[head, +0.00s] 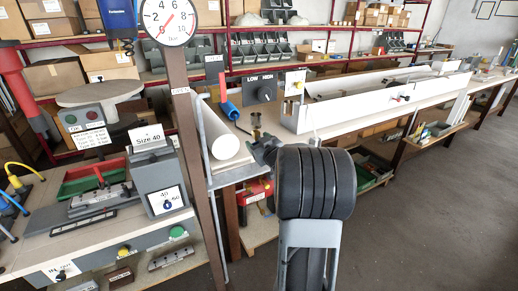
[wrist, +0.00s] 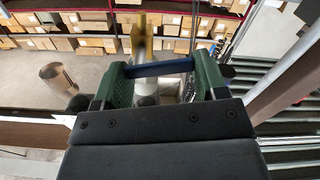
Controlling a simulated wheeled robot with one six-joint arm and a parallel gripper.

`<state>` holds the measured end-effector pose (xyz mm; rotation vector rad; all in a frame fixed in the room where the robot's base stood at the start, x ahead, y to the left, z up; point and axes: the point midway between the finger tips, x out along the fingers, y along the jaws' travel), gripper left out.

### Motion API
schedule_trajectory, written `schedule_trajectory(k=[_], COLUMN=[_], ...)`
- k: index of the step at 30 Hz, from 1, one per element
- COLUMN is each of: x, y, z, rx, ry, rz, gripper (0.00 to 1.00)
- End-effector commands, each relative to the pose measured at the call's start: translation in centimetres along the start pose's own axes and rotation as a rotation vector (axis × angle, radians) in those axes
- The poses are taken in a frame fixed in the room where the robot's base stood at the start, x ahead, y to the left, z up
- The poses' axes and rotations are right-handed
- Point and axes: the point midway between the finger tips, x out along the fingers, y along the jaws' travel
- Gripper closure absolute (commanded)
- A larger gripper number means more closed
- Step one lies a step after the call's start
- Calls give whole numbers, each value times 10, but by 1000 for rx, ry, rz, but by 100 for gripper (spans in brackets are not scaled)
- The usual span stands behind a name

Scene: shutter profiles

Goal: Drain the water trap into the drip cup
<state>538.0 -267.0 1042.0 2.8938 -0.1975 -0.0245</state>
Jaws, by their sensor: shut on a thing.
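In the wrist view my gripper (wrist: 160,75) has green fingers on either side of a blue bar (wrist: 160,68), which spans between them. A brass-coloured part (wrist: 142,40) stands just beyond the bar, and a pale, partly hidden body shows below it. I cannot tell whether these belong to the water trap. A metal cup (wrist: 57,77), perhaps the drip cup, stands apart to the left of the fingers. In the head view my gripper (head: 264,150) is small and dark at the bench edge, beside a small brass-coloured piece (head: 256,124). Its grip is unclear there.
A pressure gauge (head: 170,20) stands on a brown post at left. A white roll (head: 225,140), a LOW/HIGH knob box (head: 264,90) and long white profiles (head: 390,100) sit near my gripper. Grey floor (head: 430,220) is open at right.

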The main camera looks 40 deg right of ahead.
Motion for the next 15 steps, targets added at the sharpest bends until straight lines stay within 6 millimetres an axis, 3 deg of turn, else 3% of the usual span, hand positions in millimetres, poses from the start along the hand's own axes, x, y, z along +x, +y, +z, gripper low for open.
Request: schedule_trajectory(k=[1, 15], x=[0, 0], y=[-2, -2], z=[7, 16], rx=[-45, -493], ry=[5, 3], rz=[1, 1], gripper=[58, 58])
